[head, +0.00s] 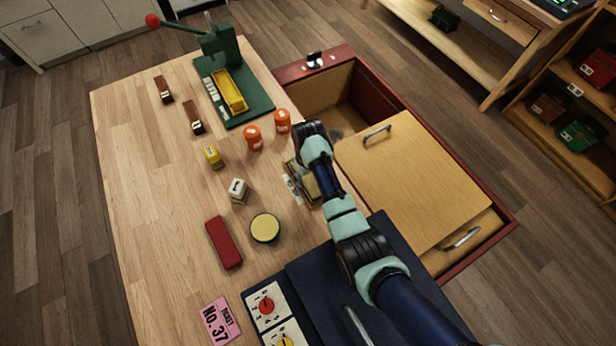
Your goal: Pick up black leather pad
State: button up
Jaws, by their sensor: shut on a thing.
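No small black leather pad can be picked out in the head view. A large flat dark navy-black pad (318,272) lies at the near right of the table, partly covered by my arm. My arm reaches up from the lower right, and its wrist is above the table's right side, by the open drawer. My gripper's fingers are hidden behind my wrist and arm, so what they hold does not show. A small tan, tray-like item with a pale label (292,190) sits beside my arm, partly covered by it.
Two orange jars (253,137), a white block (238,190), a round yellow tin (265,228) and a red case (224,242) stand left of my arm. A green press (262,108) is at the back. The red-walled drawer (372,90) is right, partly covered by a wooden panel (420,180).

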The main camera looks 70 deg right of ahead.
notch_tip(320, 180, up, 19)
jog(key=p, duration=0.8)
jog(key=shift+r+p, duration=0.2)
jog(key=shift+p, duration=0.15)
